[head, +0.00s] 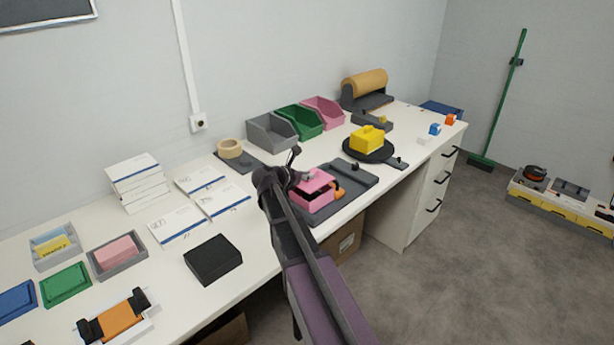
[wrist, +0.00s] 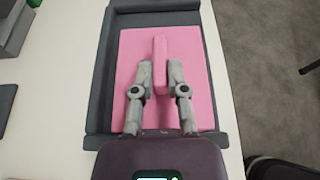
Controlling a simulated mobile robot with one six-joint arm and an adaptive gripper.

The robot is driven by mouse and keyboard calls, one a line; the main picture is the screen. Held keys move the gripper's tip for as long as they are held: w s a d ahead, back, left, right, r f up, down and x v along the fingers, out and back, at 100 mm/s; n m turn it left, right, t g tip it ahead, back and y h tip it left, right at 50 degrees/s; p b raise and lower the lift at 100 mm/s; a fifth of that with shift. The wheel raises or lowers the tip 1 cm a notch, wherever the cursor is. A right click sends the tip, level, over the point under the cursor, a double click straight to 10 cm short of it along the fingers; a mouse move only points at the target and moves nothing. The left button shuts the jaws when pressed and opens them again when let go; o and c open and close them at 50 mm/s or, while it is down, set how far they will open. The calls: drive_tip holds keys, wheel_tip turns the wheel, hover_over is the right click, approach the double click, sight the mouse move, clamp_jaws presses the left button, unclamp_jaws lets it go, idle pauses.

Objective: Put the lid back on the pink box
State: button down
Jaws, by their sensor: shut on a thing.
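The pink box (head: 307,200) stands on a dark grey tray in the head view, partly behind my arm. Its pink lid (head: 318,178) shows over it, with a dark gap between the two. In the wrist view the lid (wrist: 192,100) is a flat pink plate with an upright pink grip bar (wrist: 160,62). My gripper (wrist: 160,72) is shut on this bar, one finger on each side. It also shows in the head view (head: 300,180), dark and small. The lid hides the box in the wrist view, so I cannot tell how well they line up.
The grey tray (head: 357,182) has raised edges and lies near the table's front edge. A yellow block (head: 367,138) on a dark round plate stands to the right. Grey, green and pink bins (head: 322,112) stand behind. A black box (head: 213,260) lies to the left.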

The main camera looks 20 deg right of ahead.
sight(305, 183)
drive_tip(key=shift+f+b, duration=0.3)
drive_tip(key=shift+f, duration=0.25)
drive_tip(key=shift+f+b, duration=1.2)
drive_tip(key=c, duration=0.6)
unclamp_jaws()
drive_tip(key=shift+r, duration=0.2)
wheel_tip(305, 183, up, 7)
drive_tip(key=p, duration=0.7)
drive_tip(key=shift+f, duration=0.1)
drive_tip(key=w+r+p, duration=0.4)
drive_tip(key=r+p, duration=0.3)
drive_tip(key=w+d+r+p, duration=0.1)
drive_tip(key=w+r+p, duration=0.4)
drive_tip(key=r+p, duration=0.2)
drive_tip(key=w+d+r+p, duration=0.1)
drive_tip(key=w+r+p, duration=0.3)
drive_tip(key=r+p, duration=0.2)
drive_tip(key=shift+w+d+r+p, duration=0.15)
drive_tip(key=shift+w+r+p, duration=0.1)
drive_tip(key=shift+r+p, duration=0.2)
